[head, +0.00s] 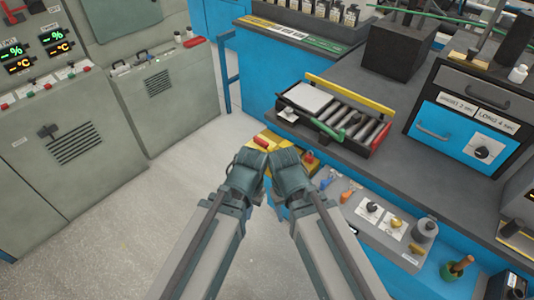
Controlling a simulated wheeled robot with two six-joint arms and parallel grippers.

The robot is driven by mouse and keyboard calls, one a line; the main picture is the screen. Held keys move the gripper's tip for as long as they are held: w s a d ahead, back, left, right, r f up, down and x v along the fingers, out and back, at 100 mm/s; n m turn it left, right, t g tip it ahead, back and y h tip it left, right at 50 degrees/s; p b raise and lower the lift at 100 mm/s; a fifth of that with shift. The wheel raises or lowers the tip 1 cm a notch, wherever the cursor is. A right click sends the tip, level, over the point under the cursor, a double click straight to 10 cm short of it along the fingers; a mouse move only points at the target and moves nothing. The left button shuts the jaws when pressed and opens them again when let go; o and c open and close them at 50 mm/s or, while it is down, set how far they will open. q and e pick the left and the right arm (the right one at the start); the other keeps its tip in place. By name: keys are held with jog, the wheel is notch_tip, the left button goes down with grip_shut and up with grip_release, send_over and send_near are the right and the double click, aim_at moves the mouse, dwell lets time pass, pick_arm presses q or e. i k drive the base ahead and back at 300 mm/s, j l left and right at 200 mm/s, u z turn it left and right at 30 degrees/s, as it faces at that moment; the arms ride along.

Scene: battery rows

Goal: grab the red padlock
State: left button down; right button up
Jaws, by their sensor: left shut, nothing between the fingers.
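A small red object (310,157), likely the red padlock, shows just right of my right gripper, by the yellow ledge under the bench edge. It is too small and partly hidden to be sure of. My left gripper (250,158) is shut and empty, in front of the yellow ledge. My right gripper (286,158) is close beside it, pointing the same way; its fingers are too unclear to tell open from shut. The grippers hide part of the ledge.
A red piece (261,142) lies on the yellow ledge (272,136). The grey bench (350,172) holds a roller tray (333,112) with a green handle and a blue-fronted unit (465,125). Grey cabinets (160,85) stand left. The floor (150,210) between is clear.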

aim_at(309, 159)
jog(key=k+j+z, duration=0.1)
jog(key=j+z, duration=0.2)
jog(key=z, duration=0.15)
jog(key=k+j+z, duration=0.1)
jog(key=j+z, duration=0.15)
jog(key=z, duration=0.15)
jog(key=k+j+z, duration=0.15)
jog(key=z, duration=0.3)
